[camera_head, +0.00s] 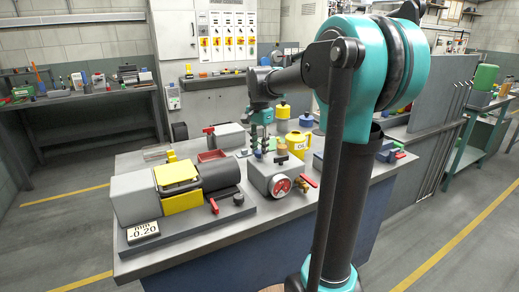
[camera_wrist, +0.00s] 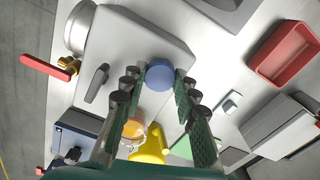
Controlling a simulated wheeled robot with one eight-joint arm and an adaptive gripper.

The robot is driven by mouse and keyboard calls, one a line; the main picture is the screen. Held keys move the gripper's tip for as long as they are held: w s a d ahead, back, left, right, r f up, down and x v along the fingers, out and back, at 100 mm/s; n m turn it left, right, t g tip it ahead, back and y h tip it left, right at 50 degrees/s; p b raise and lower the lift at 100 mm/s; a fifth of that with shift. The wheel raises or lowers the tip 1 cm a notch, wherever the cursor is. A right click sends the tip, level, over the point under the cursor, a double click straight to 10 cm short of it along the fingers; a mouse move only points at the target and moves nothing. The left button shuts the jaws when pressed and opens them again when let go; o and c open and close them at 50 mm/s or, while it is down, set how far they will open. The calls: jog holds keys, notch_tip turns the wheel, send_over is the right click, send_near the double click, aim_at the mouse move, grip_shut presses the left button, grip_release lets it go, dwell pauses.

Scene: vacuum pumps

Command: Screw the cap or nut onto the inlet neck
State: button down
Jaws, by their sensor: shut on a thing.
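A round blue cap (camera_wrist: 159,77) sits between the fingertips of my gripper (camera_wrist: 163,82) in the wrist view. The fingers are shut on its sides. The cap is over one edge of a light grey pump housing (camera_wrist: 138,45). The inlet neck is not visible; whether the cap touches a neck cannot be told.
A yellow oil can (camera_head: 299,144) stands behind the housing. A red-handled valve (camera_wrist: 50,68) sticks out of its side. A larger pump with a yellow guard (camera_head: 177,174) is at the left. A red tray (camera_head: 211,156) lies behind it. Several yellow and blue containers stand at the back.

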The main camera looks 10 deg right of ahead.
jog(key=shift+f, duration=0.65)
jog(key=m, duration=1.4)
jog(key=shift+m, duration=0.3)
jog(key=m, duration=0.6)
jog(key=c, duration=1.1)
grip_release()
jog(key=shift+o, duration=0.2)
jog(key=shift+r, duration=2.45)
